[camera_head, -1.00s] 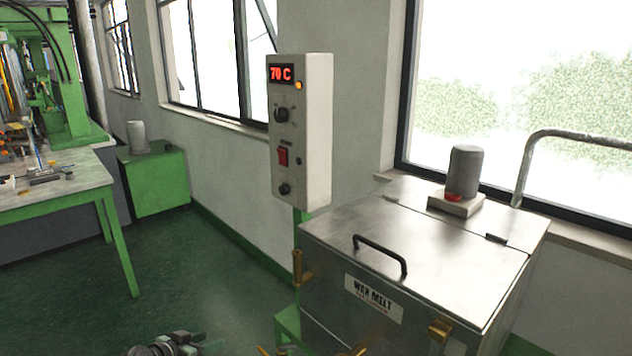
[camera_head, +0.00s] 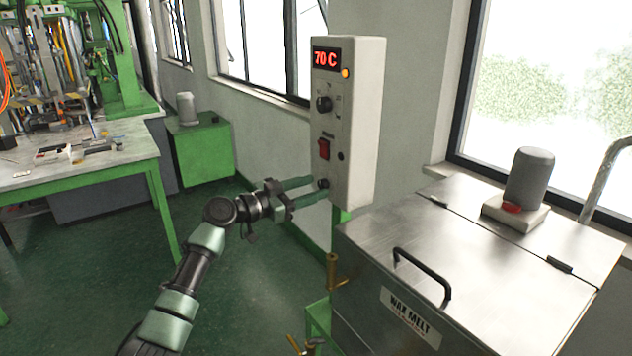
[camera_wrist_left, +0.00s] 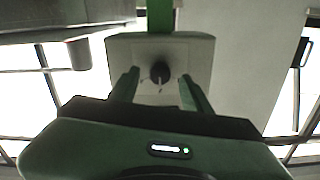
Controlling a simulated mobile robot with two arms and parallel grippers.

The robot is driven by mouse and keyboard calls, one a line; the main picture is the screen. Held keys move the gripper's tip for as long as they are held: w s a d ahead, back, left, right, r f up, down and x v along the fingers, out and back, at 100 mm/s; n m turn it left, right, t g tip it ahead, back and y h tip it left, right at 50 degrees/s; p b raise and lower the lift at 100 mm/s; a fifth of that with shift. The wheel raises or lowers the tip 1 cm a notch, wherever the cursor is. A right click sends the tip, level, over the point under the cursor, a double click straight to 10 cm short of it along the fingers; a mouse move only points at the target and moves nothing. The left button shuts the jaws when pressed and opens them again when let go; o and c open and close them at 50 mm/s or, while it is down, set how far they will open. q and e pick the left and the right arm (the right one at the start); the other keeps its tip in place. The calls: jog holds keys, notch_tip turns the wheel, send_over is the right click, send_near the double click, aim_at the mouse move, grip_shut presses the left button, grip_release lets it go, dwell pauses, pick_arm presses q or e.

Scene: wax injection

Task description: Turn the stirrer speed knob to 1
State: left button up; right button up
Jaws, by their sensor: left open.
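The control box (camera_head: 361,125) is a white upright box on a green post, with a red display reading 70 C. Below the display are an upper black knob (camera_head: 324,104), a red rocker switch (camera_head: 324,149) and a small lower black knob (camera_head: 323,184). My left gripper (camera_head: 316,188) is open at the lower knob, its green fingers pointing at the panel. In the left wrist view, the lower knob (camera_wrist_left: 160,72) shows between the two spread fingers, with a gap on each side. The knob's setting is too small to read. My right gripper is out of view.
The steel wax melt tank (camera_head: 480,265) with a black lid handle (camera_head: 424,272) stands to the right of the box. A motor (camera_head: 529,180) sits on its lid. A workbench (camera_head: 90,165) and green cabinet (camera_head: 203,155) stand at the left. Green floor lies between.

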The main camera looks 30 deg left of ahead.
pick_arm(q)
jog(key=shift+w+d, duration=0.25)
jog(key=shift+w, duration=0.35)
grip_shut()
